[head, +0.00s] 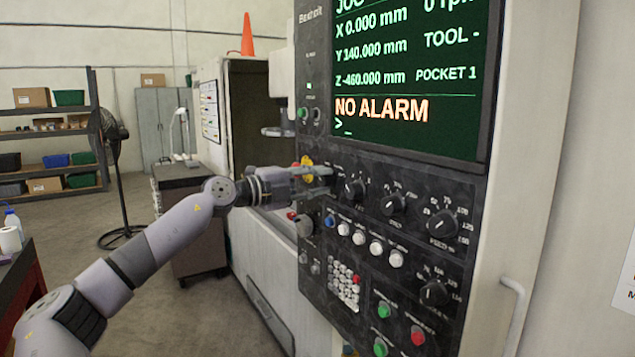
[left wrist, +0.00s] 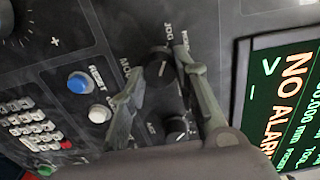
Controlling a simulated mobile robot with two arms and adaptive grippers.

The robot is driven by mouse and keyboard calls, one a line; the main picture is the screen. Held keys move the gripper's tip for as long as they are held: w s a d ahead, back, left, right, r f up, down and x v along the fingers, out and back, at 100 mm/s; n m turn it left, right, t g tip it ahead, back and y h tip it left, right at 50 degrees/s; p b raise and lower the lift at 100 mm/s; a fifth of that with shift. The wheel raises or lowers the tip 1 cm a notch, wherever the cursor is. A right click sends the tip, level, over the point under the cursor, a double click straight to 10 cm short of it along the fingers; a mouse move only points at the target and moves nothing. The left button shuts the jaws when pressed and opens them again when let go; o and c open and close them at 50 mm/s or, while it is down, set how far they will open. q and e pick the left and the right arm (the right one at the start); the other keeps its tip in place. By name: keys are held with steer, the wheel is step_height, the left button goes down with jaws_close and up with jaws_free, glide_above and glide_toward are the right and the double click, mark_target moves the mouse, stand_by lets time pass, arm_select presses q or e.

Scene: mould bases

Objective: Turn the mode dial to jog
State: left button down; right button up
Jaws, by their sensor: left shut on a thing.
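The mode dial (left wrist: 161,68) is a black knob with a white mark, on the dark control panel (left wrist: 45,45). JOG is printed just above it in the left wrist view, with another label beside it. The white mark points roughly toward JOG, but its exact setting is hard to tell. My left gripper (left wrist: 160,62) has a finger on each side of the dial and is shut on it. In the head view my left gripper (head: 330,181) reaches the panel from the left and mostly hides the dial. My right gripper is not in view.
Another dial (head: 353,188) sits close to the right of my gripper. The blue reset button (head: 330,221) and white buttons lie below. The screen (head: 410,80) above reads NO ALARM, with a cut-off word like JOG at its top. An open-sided machine and fan (head: 107,130) stand behind.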

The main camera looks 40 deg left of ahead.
arm_select(q)
steer(key=c, duration=1.2)
jaws_free()
steer(key=shift+c, duration=0.2)
